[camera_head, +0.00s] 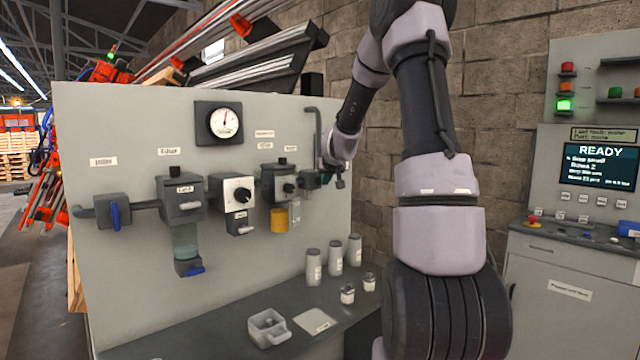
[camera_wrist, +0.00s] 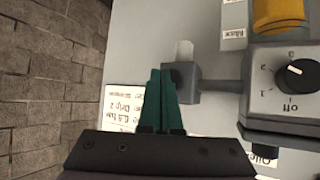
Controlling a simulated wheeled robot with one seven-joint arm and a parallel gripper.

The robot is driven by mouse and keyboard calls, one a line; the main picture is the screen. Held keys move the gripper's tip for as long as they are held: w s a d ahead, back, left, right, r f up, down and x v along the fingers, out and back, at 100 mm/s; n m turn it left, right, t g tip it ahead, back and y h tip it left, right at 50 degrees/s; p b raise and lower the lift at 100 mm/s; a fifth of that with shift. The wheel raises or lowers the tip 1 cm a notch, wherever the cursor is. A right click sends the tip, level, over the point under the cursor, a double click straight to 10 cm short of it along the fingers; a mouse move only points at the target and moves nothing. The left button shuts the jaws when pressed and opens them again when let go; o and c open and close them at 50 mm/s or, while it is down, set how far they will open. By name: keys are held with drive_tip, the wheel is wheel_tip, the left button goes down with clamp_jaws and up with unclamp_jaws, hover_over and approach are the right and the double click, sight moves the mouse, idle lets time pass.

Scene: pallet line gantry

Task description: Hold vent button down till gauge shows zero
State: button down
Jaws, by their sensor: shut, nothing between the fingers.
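The round pressure gauge (camera_head: 225,122) is on the upper part of the grey panel. Its needle points nearly straight up, and the scale is too small to read. My gripper (camera_head: 327,178) is at the panel's right end, beside the last small grey block (camera_head: 309,180) on the pipe line. In the wrist view my gripper (camera_wrist: 160,75) shows as two teal fingers shut together, with nothing between them. Their tips are close against or in front of the small grey block (camera_wrist: 185,82). A pale stub (camera_wrist: 184,52) sticks out of that block. I cannot make out the vent button or tell whether it is pressed.
A unit with a black knob (camera_wrist: 295,73) and an amber bowl (camera_wrist: 280,15) adjoin the block. Jars (camera_head: 314,267) and a small tray (camera_head: 268,328) stand on the bench (camera_head: 210,335) below. A brick wall (camera_head: 520,110) and a console reading READY (camera_head: 600,165) are at right.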

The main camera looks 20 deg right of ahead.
drive_tip(key=shift+w+a, duration=0.25)
drive_tip(key=shift+w, duration=0.3)
idle(2.5)
drive_tip(key=shift+s+d, duration=0.1)
drive_tip(key=shift+s, duration=0.05)
idle(1.7)
drive_tip(key=shift+s+d, duration=0.25)
drive_tip(key=shift+s, duration=0.55)
drive_tip(key=shift+s, duration=0.1)
drive_tip(key=s, duration=0.1)
drive_tip(key=s+d, duration=0.1)
drive_tip(key=s, duration=0.2)
drive_tip(key=shift+s+d, duration=0.25)
drive_tip(key=shift+d, duration=0.1)
